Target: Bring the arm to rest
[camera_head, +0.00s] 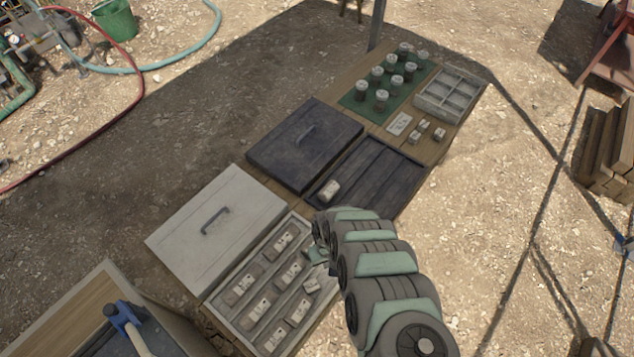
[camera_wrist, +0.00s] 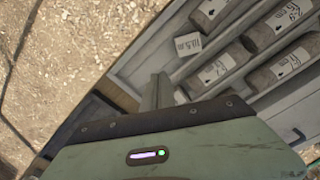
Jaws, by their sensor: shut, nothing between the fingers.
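My arm reaches up from the bottom right in the head view. My gripper (camera_head: 318,256), mostly hidden by my own wrist, is over the right edge of the open pale core box (camera_head: 230,318). In the wrist view my gripper (camera_wrist: 158,92) shows as a narrow pair of fingers, shut with nothing between them. Beside the fingers are a small pale block marked with a depth (camera_wrist: 188,44) and several labelled grey cores (camera_wrist: 215,70) lying in the box's rows.
A pale lid (camera_head: 218,228) lies left of the box. Farther back are jars on a green mat (camera_head: 362,104) and a divided grey tray (camera_head: 450,94). Gravel lies right of the table.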

